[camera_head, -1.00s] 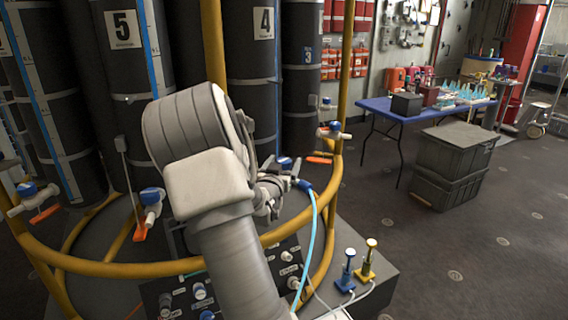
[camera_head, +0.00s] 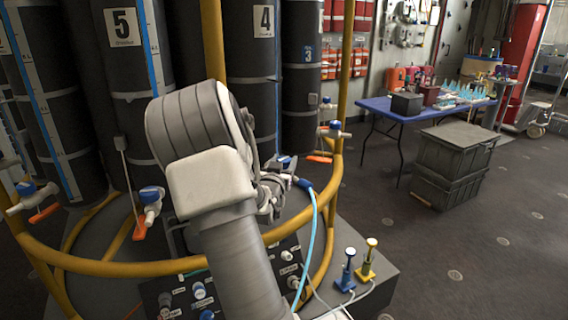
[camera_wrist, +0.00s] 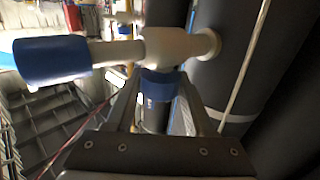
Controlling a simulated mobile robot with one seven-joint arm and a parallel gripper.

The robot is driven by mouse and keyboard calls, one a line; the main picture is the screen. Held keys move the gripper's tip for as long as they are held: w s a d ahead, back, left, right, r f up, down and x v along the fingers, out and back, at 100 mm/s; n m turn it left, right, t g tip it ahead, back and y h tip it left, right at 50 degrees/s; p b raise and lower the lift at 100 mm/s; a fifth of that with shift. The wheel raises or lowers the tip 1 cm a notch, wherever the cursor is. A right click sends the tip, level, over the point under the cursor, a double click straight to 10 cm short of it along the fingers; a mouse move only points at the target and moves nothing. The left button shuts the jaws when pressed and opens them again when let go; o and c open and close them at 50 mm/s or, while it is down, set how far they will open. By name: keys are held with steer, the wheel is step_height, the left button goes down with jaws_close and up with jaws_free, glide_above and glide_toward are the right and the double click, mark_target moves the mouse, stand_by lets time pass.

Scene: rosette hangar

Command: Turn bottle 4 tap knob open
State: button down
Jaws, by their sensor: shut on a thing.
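Bottle 4 (camera_head: 250,95) is a tall black cylinder with a white "4" label, behind my arm in the head view. My gripper (camera_head: 274,192) is at its lower front, and the tap there is mostly hidden. In the wrist view, a pale tap body (camera_wrist: 172,47) joins a dark bottle at the right and has a large blue end (camera_wrist: 52,60) at the left. Under the tap body is a blue knob (camera_wrist: 161,85). The fingers of my gripper (camera_wrist: 160,94) are shut on this knob, one on each side.
A yellow rail (camera_head: 120,268) curves around the bottles, close to my arm. Bottle 5 (camera_head: 127,70) stands left. A light blue hose (camera_head: 314,225) hangs beside my gripper. A control panel (camera_head: 215,290) lies below. A blue table (camera_head: 420,112) and grey crates (camera_head: 452,150) stand right.

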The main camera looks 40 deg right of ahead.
steer(key=shift+f+n+t+y+b, duration=0.25)
steer(key=shift+n+t+b, duration=0.2)
steer(key=shift+b, duration=0.3)
steer(key=shift+s+d+n+t+y+b, duration=0.1)
steer(key=shift+n+t+y+b, duration=0.45)
steer(key=shift+b, duration=0.5)
steer(key=shift+n+t+y+b, duration=0.6)
steer(key=shift+t+y+b, duration=0.25)
steer(key=shift+b, duration=0.2)
steer(key=n+t+y+b, duration=0.1)
steer(key=y, duration=0.1)
steer(key=n+t+y+b, duration=0.1)
steer(key=n+t+y, duration=0.1)
steer(key=shift+r, duration=0.2)
steer(key=n+y, duration=0.2)
steer(key=n+t+y+p, duration=0.1)
steer(key=n+y, duration=0.1)
steer(key=y, duration=0.1)
steer(key=shift+d+r+t+y+p, duration=0.1)
steer(key=shift+r+t+y+p, duration=0.05)
steer(key=shift+t+y+p, duration=0.15)
steer(key=n+y+p, duration=0.2)
steer(key=y, duration=0.2)
steer(key=n+g+y+p, duration=0.1)
steer(key=n+y+p, duration=0.1)
steer(key=n+y, duration=0.1)
steer(key=shift+y, duration=0.75)
steer(key=shift+n, duration=0.3)
